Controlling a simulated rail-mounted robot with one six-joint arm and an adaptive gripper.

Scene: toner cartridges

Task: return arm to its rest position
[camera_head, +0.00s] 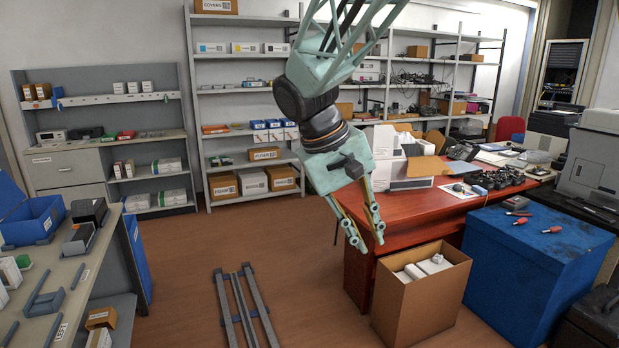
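My gripper (370,238) hangs from my arm near the middle of the view, pointing down. Its two fingers are apart with nothing visible between them, so it is open and empty. In the picture it appears just left of the open cardboard box (425,300) and in front of the red-brown desk (420,222). How far it is from either in depth I cannot tell. No marked rest position shows.
A rail (243,308) lies on the clear brown floor. A workbench with a blue bin (35,222) stands at left. A blue cabinet (530,265) bears small red-handled tools at right. Shelves (250,165) line the back wall. A printer (592,160) stands far right.

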